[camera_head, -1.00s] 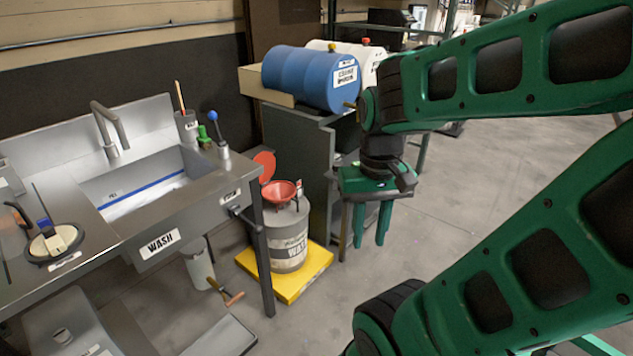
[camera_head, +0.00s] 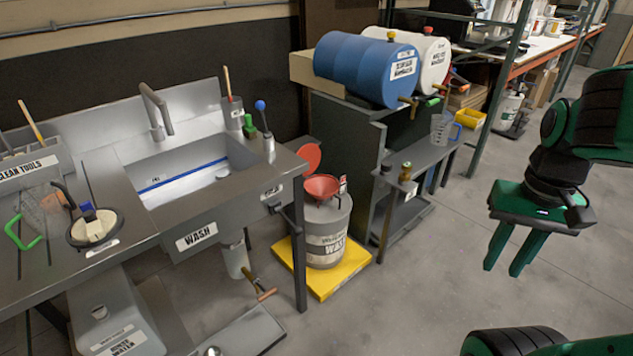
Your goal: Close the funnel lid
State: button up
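The red funnel (camera_head: 321,187) sits on top of a grey waste drum (camera_head: 327,235). Its round red lid (camera_head: 309,158) stands raised at the back left of the funnel, so the funnel's mouth is uncovered. My green gripper (camera_head: 503,268) hangs fingers down over the floor at the right, well apart from the funnel. Its two fingers are spread with a gap between them and nothing in it.
The drum stands on a yellow platform (camera_head: 352,273) between the sink bench (camera_head: 185,207) and a grey side shelf (camera_head: 428,152) with bottles and a jug. A blue barrel (camera_head: 365,68) lies above. Floor between gripper and drum is clear.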

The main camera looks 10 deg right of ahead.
aim_at(311, 152)
jog(key=z, duration=0.1)
jog(key=i, duration=1)
jog(key=u, duration=0.1)
